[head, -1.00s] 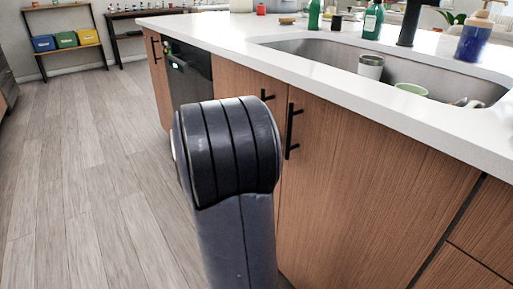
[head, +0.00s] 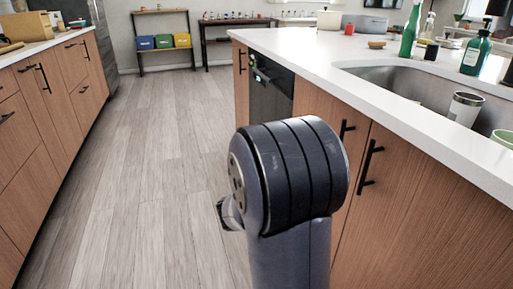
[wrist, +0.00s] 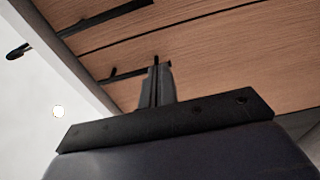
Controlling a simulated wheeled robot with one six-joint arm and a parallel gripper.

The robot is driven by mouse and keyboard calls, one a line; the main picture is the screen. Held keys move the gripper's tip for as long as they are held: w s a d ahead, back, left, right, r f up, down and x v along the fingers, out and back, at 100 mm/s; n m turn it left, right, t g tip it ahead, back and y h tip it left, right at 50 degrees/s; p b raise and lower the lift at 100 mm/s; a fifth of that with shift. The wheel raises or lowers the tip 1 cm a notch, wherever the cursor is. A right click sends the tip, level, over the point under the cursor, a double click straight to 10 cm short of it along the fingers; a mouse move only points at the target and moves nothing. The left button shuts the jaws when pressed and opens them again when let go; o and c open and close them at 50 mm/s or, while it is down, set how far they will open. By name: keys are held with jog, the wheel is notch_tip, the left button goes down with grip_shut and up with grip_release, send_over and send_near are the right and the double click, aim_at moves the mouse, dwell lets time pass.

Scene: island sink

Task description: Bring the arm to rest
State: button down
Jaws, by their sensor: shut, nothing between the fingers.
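My arm (head: 290,175) stands folded in the middle of the head view, in front of the island cabinets. In the wrist view my gripper (wrist: 156,75) shows its two fingers close together, with nothing visible between them. Wooden cabinet fronts (wrist: 220,45) with dark bar handles lie beyond the fingers. Whether the fingertips touch the cabinet cannot be told. In the head view a small dark part of my arm's end shows at the left of the arm; the fingers are hidden there.
The island counter (head: 310,50) with a steel sink (head: 400,82) is close on the right. Other cabinets (head: 50,110) stand at left. The wooden floor (head: 150,150) between is clear.

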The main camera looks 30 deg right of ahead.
jog(key=shift+d, duration=0.15)
jog(key=s+d+b, duration=0.1)
jog(key=d+b, duration=0.1)
jog(key=d, duration=0.7)
jog(key=shift+s+d, duration=0.15)
jog(key=shift+d, duration=0.05)
dwell(0.3)
